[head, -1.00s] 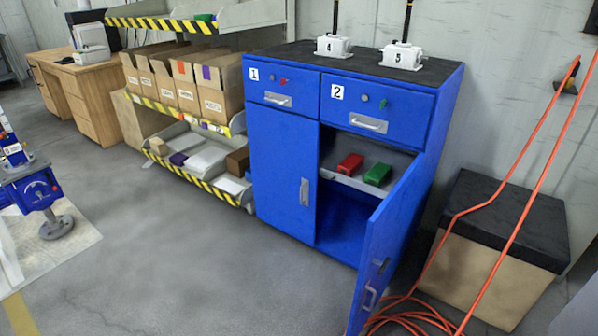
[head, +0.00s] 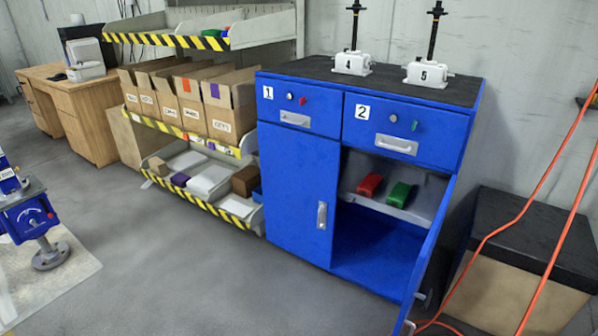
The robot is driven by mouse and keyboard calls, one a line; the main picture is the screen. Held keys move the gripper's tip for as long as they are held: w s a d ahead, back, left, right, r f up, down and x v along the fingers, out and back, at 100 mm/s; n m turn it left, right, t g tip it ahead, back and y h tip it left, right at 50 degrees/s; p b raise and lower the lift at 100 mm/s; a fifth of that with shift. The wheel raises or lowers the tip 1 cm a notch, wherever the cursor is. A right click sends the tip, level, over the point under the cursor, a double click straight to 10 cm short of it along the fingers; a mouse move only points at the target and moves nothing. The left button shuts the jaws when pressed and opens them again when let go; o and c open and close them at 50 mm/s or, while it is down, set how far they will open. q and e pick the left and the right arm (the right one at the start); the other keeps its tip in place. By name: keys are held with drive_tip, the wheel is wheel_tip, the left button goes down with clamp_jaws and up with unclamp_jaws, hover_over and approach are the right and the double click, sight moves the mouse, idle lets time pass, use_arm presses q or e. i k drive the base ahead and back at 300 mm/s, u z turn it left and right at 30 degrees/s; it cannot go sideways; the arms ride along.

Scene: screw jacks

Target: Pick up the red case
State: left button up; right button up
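The red case (head: 369,185) lies on the grey inner shelf (head: 415,214) of the blue cabinet (head: 290,195), in the right-hand compartment below drawer 2. A green case (head: 401,195) lies just to its right on the same shelf. The right cabinet door (head: 430,255) stands open, swung out toward me at the right. The left door is shut. Neither of my grippers shows in the head view.
A black-topped box (head: 530,240) and orange cables (head: 540,190) are right of the open door. A rack with cardboard boxes (head: 205,115) stands left of the cabinet. A blue screw jack (head: 30,220) is at the left edge. The floor before the cabinet is clear.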

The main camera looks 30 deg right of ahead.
sight(370, 186)
drive_tip(key=u, duration=0.05)
drive_tip(key=i, duration=1.85)
drive_tip(key=z, duration=1.5)
drive_tip(key=i, duration=1.25)
drive_tip(key=z, duration=0.35)
